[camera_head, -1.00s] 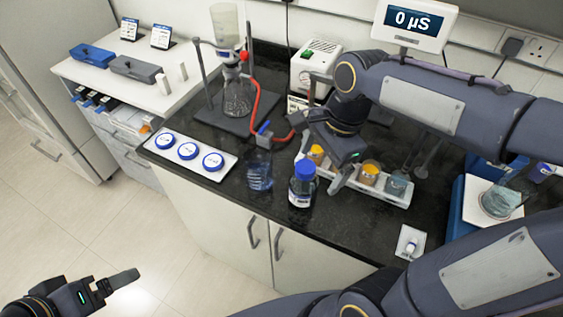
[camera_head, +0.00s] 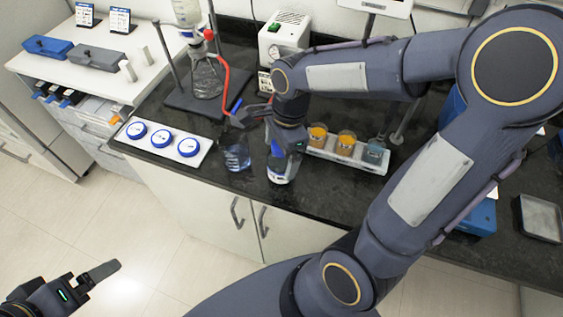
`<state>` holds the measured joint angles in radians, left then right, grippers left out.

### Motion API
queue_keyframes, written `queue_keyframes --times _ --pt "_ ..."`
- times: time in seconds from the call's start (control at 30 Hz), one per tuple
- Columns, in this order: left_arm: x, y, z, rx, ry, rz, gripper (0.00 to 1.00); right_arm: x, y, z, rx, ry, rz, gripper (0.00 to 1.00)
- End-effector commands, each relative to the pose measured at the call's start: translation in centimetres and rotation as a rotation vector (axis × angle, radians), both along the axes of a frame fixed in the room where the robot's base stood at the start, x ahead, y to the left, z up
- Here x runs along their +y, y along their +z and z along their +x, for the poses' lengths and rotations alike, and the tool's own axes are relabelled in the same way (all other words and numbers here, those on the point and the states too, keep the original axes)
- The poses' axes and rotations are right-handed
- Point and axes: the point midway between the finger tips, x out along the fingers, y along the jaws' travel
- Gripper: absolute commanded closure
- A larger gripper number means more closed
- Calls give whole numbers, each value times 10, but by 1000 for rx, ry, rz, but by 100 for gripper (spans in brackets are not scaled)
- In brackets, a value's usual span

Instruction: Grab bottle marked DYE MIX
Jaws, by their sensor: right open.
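A clear bottle (camera_head: 281,170) with a white label stands upright on the black bench near its front edge. My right gripper (camera_head: 262,124) is at its top, open, and hides its cap. I cannot read the label, and I cannot tell whether the fingers touch the bottle. A glass vessel with blue liquid (camera_head: 235,157) stands just left of the bottle, close to the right gripper. My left gripper (camera_head: 100,274) is low at the left, over the floor and away from the bench. Its finger spacing cannot be made out.
A white rack (camera_head: 350,157) with orange and grey-blue jars stands right of the bottle. Behind are a flask (camera_head: 207,78) with a red hose and a white pump box (camera_head: 283,38). The front bench edge is close.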

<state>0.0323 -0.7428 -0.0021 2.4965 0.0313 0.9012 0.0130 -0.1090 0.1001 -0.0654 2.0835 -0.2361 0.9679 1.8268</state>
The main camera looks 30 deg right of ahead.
Motion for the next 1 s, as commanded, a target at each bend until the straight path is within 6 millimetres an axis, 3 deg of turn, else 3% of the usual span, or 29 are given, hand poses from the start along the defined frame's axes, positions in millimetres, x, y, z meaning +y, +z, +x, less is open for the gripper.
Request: queue_keyframes --times 0.07,0.7,1.0 --pt "0 0 0 0 0 0 12 0 0 0 0 0 0 11" --pt "0 0 0 0 0 0 12 0 1 0 -2 0 0 92" --pt "0 0 0 0 0 0 12 0 4 1 -2 1 0 92"
